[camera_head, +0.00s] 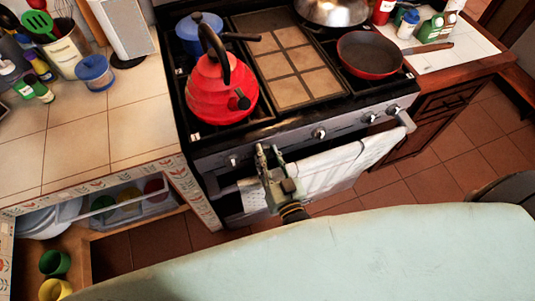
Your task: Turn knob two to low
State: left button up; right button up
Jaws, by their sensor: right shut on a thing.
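The stove's front panel (345,128) carries a row of knobs. The leftmost knob (232,161) is clear to the left of my right gripper. Another knob (319,133) shows to the right of it, with more near the right end (370,117). My right gripper (269,150) reaches up to the panel between the first two of these and is shut on a knob there, the second from the left. Its fingers hide that knob, so its pointer and setting cannot be read. My left gripper is not in view.
A red kettle (212,92) stands on the left burner, with a blue pot (197,40) behind it. A red pan (369,56) sits at the right. A white towel (335,173) hangs on the oven handle, close to my right gripper.

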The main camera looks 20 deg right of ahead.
jog(key=shift+d+f+n, duration=0.1)
jog(key=shift+d+n, duration=0.15)
jog(key=shift+n, duration=0.55)
jog(key=o, duration=1)
jog(key=shift+d, duration=0.1)
jog(key=s, duration=1.2)
jog(key=shift+d, duration=0.15)
